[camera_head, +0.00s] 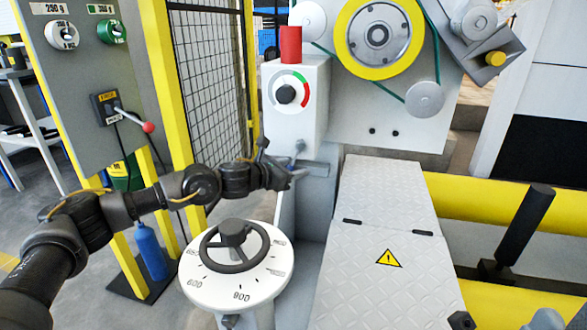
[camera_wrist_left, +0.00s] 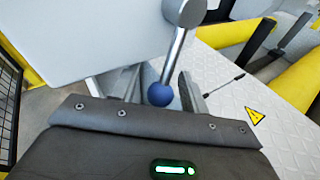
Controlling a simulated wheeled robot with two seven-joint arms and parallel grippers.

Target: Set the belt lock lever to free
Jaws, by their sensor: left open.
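A short metal lever (camera_wrist_left: 183,38) with a blue ball knob (camera_wrist_left: 160,94) hangs down and slightly left in the left wrist view. In the head view the small grey lever (camera_head: 300,148) shows at the lower edge of the white machine box, its knob hard to make out. No lettering for it is readable. My left gripper (camera_head: 284,165) is open at this lever. In the left wrist view the knob lies between its two fingers (camera_wrist_left: 160,84), with no clear grip on it. My right gripper is not in view.
A red-knobbed lever (camera_head: 148,127) stands on the grey panel (camera_head: 75,75) at left. A white dial with a black handwheel (camera_head: 233,246) lies below my left arm. A diamond-plate cover (camera_head: 375,262) and yellow rollers (camera_head: 480,200) are at right.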

